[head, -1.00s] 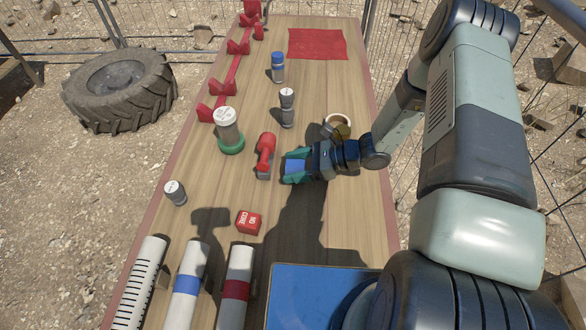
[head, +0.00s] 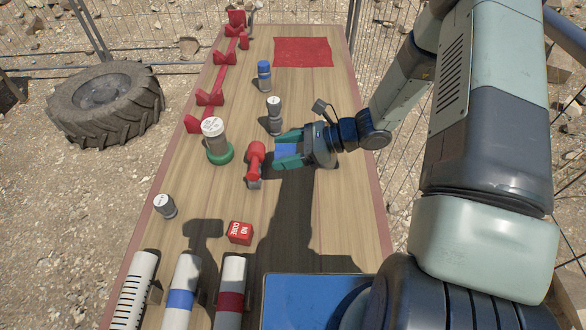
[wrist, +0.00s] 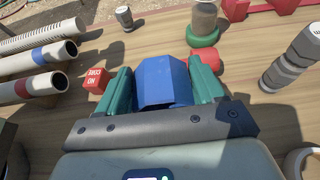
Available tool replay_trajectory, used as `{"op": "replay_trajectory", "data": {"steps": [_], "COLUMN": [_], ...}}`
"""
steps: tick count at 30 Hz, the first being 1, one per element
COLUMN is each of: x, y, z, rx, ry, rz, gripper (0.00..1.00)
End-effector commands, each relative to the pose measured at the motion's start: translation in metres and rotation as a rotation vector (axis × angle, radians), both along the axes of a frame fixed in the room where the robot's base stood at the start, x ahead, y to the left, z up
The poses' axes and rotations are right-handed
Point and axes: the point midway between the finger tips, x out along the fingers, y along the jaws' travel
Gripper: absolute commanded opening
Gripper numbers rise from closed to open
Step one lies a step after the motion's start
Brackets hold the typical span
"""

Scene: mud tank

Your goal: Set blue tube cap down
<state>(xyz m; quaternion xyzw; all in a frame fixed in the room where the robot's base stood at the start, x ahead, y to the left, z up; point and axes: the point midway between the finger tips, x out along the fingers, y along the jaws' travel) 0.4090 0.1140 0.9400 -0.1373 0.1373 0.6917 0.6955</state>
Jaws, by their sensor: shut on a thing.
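The blue tube cap (wrist: 165,82) is a faceted blue piece between the two green fingers of my gripper (wrist: 161,72), which is shut on it in the wrist view. In the head view, my gripper (head: 283,151) is over the middle of the wooden table, just right of a red-headed tool, with a bit of the blue cap (head: 288,151) showing between its fingers. The cap's underside is hidden, and I cannot tell how high it is above the table.
A red cube (head: 239,232), a small grey cylinder (head: 165,206) and striped tubes (head: 182,285) are nearer. A red mat (head: 303,52) lies empty at the far end.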

Motion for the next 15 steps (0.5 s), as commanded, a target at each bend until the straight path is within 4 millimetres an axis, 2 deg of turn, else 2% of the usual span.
{"op": "replay_trajectory", "data": {"steps": [5, 9, 12, 15], "x": [-0.022, -0.05, -0.067, -0.076], "y": [-0.045, -0.086, -0.105, -0.115], "z": [0.006, 0.007, 0.009, 0.006], "rx": [0.01, 0.017, 0.016, 0.015], "ry": [0.011, 0.01, 0.006, 0.003], "rz": [-0.118, -0.254, -0.332, -0.379], "gripper": [0.38, 0.38, 0.38, 0.38]}}
